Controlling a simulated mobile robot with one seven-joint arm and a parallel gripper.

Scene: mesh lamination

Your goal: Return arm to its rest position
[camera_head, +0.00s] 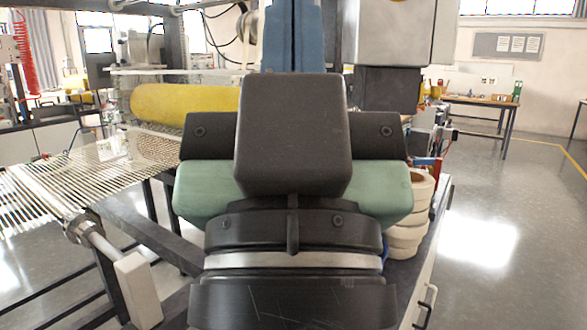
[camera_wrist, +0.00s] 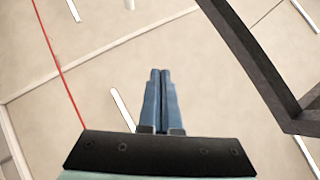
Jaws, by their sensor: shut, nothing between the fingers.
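My gripper (camera_wrist: 160,75) is shut in the wrist view. Its two blue fingers lie side by side with nothing between them. The wrist view looks past the fingers at a pale ceiling-like surface. In the head view, my arm's black and green links fill the middle of the picture. The blue fingers of my gripper (camera_head: 292,35) show upright above the black block, with their tips cut off by the top edge.
A yellow roller (camera_head: 185,104) and a mesh sheet (camera_head: 60,175) are on the machine at left. Stacked beige rolls (camera_head: 408,225) stand right of my arm. A dark frame beam (camera_wrist: 250,60) crosses the wrist view's right side. Open floor (camera_head: 500,240) lies at right.

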